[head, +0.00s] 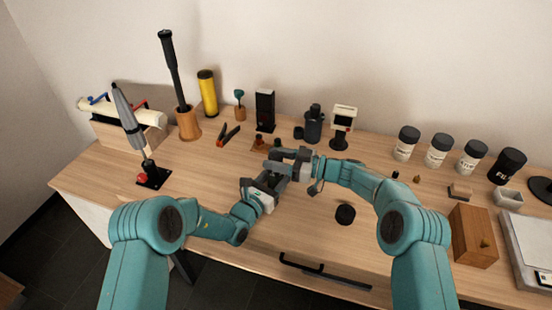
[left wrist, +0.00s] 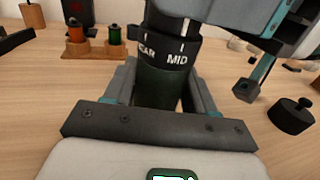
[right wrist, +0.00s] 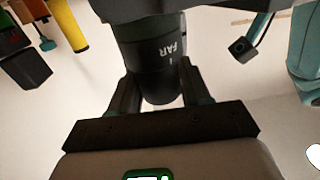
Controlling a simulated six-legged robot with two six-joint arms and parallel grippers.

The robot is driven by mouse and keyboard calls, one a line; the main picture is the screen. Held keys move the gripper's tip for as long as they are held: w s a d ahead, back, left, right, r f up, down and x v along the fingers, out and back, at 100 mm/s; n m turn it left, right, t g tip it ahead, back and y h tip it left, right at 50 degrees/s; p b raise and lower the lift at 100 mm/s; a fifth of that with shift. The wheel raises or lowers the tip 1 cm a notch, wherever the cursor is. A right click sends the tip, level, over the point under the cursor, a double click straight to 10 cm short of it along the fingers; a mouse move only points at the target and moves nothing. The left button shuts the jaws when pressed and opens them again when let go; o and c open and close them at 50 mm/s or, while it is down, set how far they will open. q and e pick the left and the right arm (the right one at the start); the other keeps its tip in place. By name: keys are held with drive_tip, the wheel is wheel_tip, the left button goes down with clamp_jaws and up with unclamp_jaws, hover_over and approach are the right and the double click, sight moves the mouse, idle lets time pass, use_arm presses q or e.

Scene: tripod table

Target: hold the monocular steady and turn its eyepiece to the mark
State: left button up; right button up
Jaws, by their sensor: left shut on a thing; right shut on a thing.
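The monocular shows between my two grippers above the middle of the table. In the left wrist view its dark green body (left wrist: 160,90) is between the fingers of my left gripper (head: 266,183), which is shut on it. Above the fingers is a black ring (left wrist: 166,52) with white ticks and the words NEAR, partly cut off, and MID. In the right wrist view the word FAR shows on the black barrel (right wrist: 160,50). My right gripper (head: 284,166) is shut on the black eyepiece end (right wrist: 160,88). Which tick meets the mark cannot be told.
A black round knob-like piece (head: 345,214) lies on the table right of the grippers. Several bottles and holders line the back. A wooden box (head: 473,236) stands at the right.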

use_arm(q)
drive_tip(key=shift+f, duration=0.1)
use_arm(e)
drive_tip(key=shift+r, duration=0.15)
drive_tip(key=o, duration=1)
drive_tip(key=shift+c, duration=0.2)
drive_tip(key=v, duration=1.2)
use_arm(q)
drive_tip(key=o, duration=1.3)
